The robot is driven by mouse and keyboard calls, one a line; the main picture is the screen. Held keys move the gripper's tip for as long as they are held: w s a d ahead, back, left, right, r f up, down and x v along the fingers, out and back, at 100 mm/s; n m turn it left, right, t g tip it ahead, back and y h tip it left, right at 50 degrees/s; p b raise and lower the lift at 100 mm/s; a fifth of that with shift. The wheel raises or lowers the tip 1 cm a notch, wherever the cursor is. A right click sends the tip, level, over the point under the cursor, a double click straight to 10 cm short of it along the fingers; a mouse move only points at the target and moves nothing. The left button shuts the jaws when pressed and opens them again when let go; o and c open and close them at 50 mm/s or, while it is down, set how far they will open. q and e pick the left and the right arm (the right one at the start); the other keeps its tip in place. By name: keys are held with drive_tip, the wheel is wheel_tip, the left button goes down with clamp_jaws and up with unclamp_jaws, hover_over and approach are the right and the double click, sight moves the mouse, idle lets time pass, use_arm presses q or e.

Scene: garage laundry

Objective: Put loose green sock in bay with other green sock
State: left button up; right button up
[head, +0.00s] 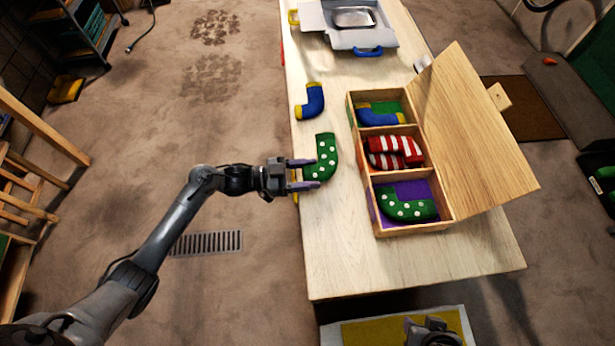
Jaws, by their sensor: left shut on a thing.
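The loose green sock (325,150) with white dots lies near the left edge of the wooden table. My left gripper (303,174) comes in from the left and is shut on its lower part, one finger on each side. The wooden box (447,218) has three bays in a column. The other green dotted sock (408,209) lies in the nearest bay, which has a purple lining (418,190). A red-and-white striped pair (396,152) is in the middle bay. A blue sock with yellow ends (380,117) is in the far, green-lined bay.
The box's wooden lid (470,130) stands open on its right. A loose blue-and-yellow sock (311,100) lies beyond the green one. A pale container with a metal tray (353,18) stands at the far end. The near table (350,265) is clear.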

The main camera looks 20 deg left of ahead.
use_arm(q)
drive_tip(key=shift+f, duration=1.05)
drive_tip(key=shift+f, duration=0.15)
drive_tip(key=o, duration=1)
drive_tip(key=shift+o, duration=0.2)
drive_tip(key=shift+f, duration=0.1)
drive_tip(key=shift+o, duration=0.3)
drive_tip(key=v, duration=1)
drive_tip(key=shift+a, duration=0.45)
